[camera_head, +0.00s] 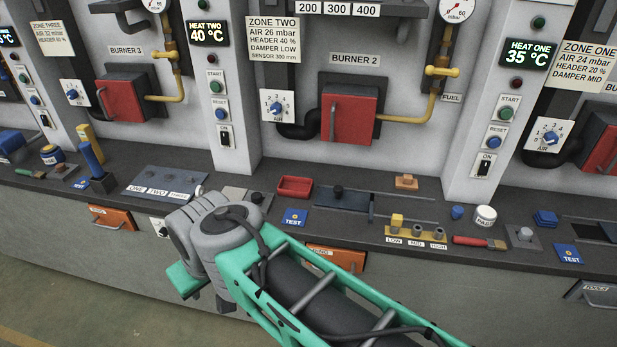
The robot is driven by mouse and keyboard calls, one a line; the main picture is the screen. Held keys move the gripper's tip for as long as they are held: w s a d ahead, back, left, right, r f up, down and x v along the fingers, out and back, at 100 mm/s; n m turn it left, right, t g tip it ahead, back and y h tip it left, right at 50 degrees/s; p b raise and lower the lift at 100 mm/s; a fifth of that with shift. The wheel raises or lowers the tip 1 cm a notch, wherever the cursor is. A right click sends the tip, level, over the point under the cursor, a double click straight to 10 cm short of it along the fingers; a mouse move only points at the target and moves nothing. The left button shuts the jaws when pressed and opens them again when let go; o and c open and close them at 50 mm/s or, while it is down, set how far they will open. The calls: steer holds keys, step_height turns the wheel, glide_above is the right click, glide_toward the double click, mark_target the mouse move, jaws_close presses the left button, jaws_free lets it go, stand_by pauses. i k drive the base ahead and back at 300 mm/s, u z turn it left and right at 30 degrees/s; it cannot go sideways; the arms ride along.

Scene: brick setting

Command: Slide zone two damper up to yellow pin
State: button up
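The zone two damper looks to be the dark sliding plate (352,200) with a black knob (338,190), lying on the ledge below the burner 2 door. A yellow pin (397,220) stands upright at the LOW place of a yellow holder (416,238) marked LOW, MID and HIGH, to the right of the plate and nearer the ledge's front edge. My gripper (188,281) is at the teal end of my arm, left of the damper and in front of the ledge. Its fingers do not show clearly, so its opening cannot be told. It touches neither damper nor pin.
A red tray (294,187) and a blue TEST pad (294,217) lie left of the damper. An orange block (406,182) is behind the holder. A white-topped jar (485,216) and a red-handled tool (483,241) lie to the right. My arm covers part of the ledge front.

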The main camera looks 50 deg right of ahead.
mark_target(337, 198)
steer(key=z, duration=0.35)
steer(key=i, duration=0.8)
steer(key=z, duration=0.85)
steer(key=i, duration=0.3)
steer(key=z, duration=0.25)
